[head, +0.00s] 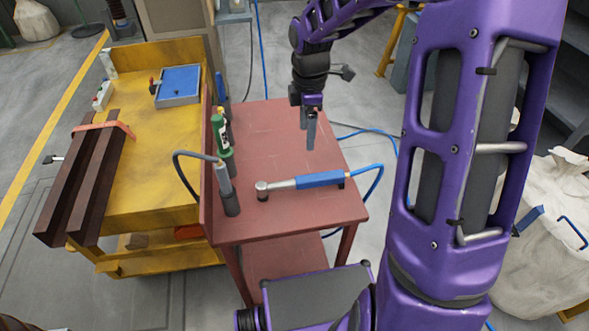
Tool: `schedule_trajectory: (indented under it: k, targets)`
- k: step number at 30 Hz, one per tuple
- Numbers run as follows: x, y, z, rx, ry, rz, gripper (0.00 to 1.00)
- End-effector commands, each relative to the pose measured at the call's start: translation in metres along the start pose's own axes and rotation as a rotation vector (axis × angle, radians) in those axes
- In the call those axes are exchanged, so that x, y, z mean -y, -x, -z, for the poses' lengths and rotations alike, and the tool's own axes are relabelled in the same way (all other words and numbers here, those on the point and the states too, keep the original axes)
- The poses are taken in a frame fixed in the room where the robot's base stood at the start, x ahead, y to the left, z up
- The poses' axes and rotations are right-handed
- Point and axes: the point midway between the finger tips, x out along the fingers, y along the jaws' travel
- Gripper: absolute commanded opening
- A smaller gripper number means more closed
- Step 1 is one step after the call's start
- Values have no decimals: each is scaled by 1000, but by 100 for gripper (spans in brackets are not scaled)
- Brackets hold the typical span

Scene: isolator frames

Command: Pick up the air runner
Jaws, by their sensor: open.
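The air runner (318,179) lies across the front part of the red table (275,130). It has a blue handle, a silver neck and an angled head at its left end. A blue hose leaves its right end and curves over the table's right edge. My gripper (307,139) points down above the back right of the table, behind the air runner and apart from it. Its fingers are open with nothing between them. The far finger is partly hidden.
A grey tool with a black cable (225,185) and a green-bodied tool (220,135) stand at the table's left edge. A yellow workbench (155,130) with dark beams (85,180) adjoins on the left. The table's middle is clear. A white sack (550,240) stands right.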

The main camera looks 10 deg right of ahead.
Motion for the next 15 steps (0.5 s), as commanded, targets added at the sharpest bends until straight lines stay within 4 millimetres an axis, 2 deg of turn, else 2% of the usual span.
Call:
schedule_trajectory:
  k: [5, 15]
  targets:
    - [8, -22, 1, 2, 14, 27, 75]
    - [9, -95, 2, 2, 14, 23, 75]
